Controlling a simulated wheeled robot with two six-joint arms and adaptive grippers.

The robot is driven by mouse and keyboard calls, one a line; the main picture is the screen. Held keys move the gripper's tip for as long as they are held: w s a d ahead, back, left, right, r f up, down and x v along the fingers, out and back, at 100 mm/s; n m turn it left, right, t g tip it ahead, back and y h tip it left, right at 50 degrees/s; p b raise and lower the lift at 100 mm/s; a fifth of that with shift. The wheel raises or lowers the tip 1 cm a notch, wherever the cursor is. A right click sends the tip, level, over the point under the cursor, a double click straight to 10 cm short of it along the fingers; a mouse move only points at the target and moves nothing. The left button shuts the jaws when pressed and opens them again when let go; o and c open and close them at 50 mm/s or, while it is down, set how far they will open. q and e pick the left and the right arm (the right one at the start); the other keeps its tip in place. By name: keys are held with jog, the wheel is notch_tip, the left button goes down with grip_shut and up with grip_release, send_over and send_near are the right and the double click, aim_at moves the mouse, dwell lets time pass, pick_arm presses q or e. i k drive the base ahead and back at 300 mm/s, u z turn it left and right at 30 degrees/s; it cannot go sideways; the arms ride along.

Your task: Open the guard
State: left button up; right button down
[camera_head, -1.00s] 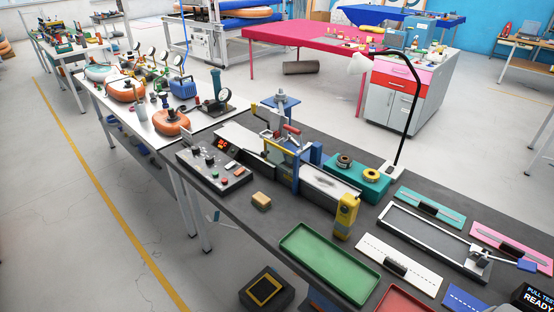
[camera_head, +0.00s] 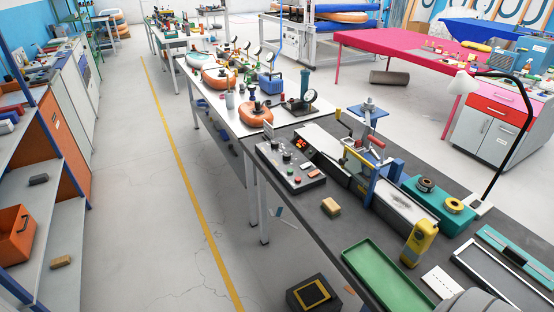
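A bench machine with a blue upright frame (camera_head: 383,185) stands on the dark worktop at right of centre. A yellow bar frame (camera_head: 347,160), which looks like the guard, sits across its front; I cannot tell whether it is open or shut. A red handle (camera_head: 376,142) is just above it, and a blue plate (camera_head: 369,108) tops the machine. A control box (camera_head: 290,166) with coloured buttons and a red lit display lies left of the machine. Neither gripper is in view. A grey rounded part at the bottom right edge may be my arm.
Floor left of the bench is open, up to shelves (camera_head: 57,245).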

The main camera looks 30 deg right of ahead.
aim_at(342, 160)
jog(key=u, duration=0.5)
jog(key=i, duration=0.95)
jog(key=z, duration=3.6)
